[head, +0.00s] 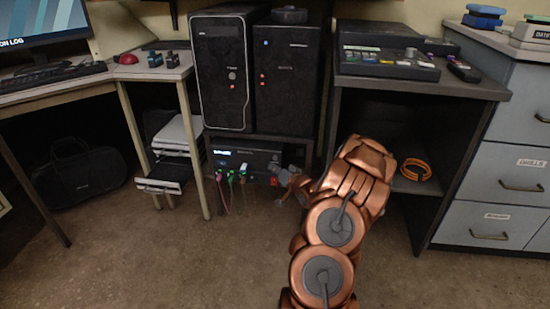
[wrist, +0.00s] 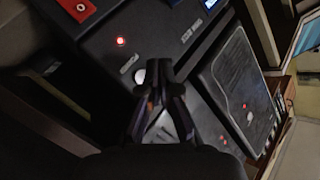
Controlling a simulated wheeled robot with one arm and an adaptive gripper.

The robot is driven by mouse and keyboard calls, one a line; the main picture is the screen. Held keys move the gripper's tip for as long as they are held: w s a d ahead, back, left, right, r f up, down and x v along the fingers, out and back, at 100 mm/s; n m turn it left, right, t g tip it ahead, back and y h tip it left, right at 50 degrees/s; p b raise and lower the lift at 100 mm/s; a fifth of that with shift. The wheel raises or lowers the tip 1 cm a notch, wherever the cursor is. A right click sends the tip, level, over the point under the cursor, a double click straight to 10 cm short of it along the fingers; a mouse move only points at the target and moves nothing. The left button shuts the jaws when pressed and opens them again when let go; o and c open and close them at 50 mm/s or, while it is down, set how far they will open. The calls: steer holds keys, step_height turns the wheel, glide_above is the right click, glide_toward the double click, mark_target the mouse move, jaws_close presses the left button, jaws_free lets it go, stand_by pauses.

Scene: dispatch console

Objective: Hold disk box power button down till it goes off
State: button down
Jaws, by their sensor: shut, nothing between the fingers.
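The low black box (head: 262,158) under the two towers, which I take for the disk box, has a small lit display at its left and coloured cables at its front. In the wrist view its dark front panel (wrist: 95,45) shows a lit red light (wrist: 120,41), a pale label and a round silver button (wrist: 139,76). My gripper (wrist: 156,72) is shut and empty, its tips right beside the button. I cannot tell whether they touch it. In the head view my gripper (head: 283,178) is at the box's right front, partly hidden by my arm.
Two black towers, left (head: 222,75) and right (head: 287,80), stand above the box. Green and pink cables (head: 231,178) hang from its front left. A desk leg (head: 193,150) stands to the left. An open shelf with an orange cable coil (head: 416,168) is at the right.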

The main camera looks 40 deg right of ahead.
steer(key=shift+w+d+p, duration=0.6)
steer(key=shift+d+p, duration=0.1)
steer(key=shift+d, duration=0.1)
steer(key=shift+w+d+r+p, duration=0.15)
steer(key=shift+w+d+p, duration=0.05)
steer(key=shift+p, duration=0.45)
stand_by(0.7)
steer(key=shift+w+d+p, duration=0.25)
steer(key=shift+d+p, duration=0.2)
steer(key=shift+p, duration=0.15)
stand_by(2.9)
stand_by(2.0)
steer(key=shift+s+a+p, duration=0.4)
steer(key=shift+s+a, duration=0.05)
steer(key=shift+a, duration=0.2)
